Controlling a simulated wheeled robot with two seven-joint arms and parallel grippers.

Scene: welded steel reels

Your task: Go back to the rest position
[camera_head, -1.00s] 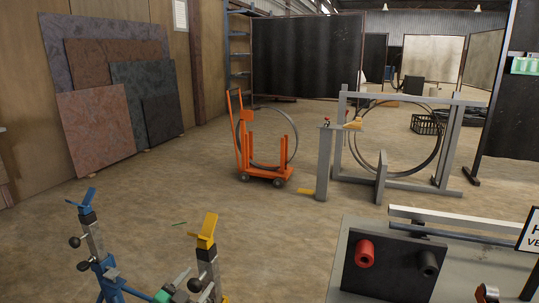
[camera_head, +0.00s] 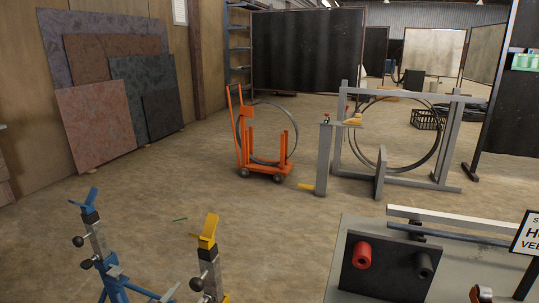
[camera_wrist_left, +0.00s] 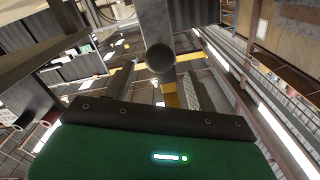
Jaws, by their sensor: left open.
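My left gripper (camera_head: 168,293) shows only as a small grey part at the bottom edge of the head view, between the blue stand (camera_head: 98,240) and the yellow-topped stand (camera_head: 208,255). It is open, and I see nothing held in it. Most of it is cut off by the frame. In the left wrist view a green housing with a small lit strip and a dark bolted plate fill the bottom. My right gripper is in neither view.
A bench (camera_head: 343,235) with a black plate carrying red and black rollers stands at bottom right. Behind it are a grey frame with a large ring (camera_head: 437,150) and an orange trolley (camera_head: 265,172). Stone slabs (camera_head: 92,125) lean on the left wall.

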